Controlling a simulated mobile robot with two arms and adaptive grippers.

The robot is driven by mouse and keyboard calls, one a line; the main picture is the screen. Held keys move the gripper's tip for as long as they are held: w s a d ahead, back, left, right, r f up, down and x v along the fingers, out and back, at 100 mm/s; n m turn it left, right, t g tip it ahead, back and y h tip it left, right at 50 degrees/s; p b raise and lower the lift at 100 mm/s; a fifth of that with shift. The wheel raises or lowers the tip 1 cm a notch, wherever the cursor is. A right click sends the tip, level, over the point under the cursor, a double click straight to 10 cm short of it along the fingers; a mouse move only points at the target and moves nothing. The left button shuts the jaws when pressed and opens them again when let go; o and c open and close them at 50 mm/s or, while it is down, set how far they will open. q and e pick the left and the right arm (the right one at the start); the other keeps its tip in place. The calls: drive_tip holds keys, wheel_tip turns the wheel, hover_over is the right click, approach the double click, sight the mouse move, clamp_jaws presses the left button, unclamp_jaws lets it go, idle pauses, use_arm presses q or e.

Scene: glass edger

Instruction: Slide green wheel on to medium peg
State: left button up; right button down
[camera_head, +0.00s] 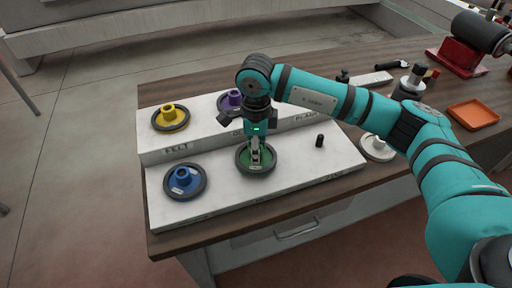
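The green wheel (244,164), a disc with a dark rim, is at the middle of the lower step of the white stand (215,209). It lies about flat; I cannot tell whether it touches the stand. My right gripper (255,157) points down over the wheel's centre, its fingers close together and seemingly shut on the hub, which they largely hide. Any peg under the wheel is hidden. A bare black peg (320,141) stands to the right on the same step. The front labels are too small to read surely. My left gripper is not in view.
A blue wheel (184,181) sits left on the lower step. Yellow (170,117) and purple (231,100) wheels sit on the upper step. A white wheel (378,148) lies right of the stand. An orange tray (473,114) and a red machine (458,57) are farther right.

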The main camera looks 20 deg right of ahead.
drive_tip(key=shift+f+b, duration=0.55)
drive_tip(key=shift+f, duration=0.1)
drive_tip(key=c, duration=0.7)
unclamp_jaws()
wheel_tip(320, 180, up, 12)
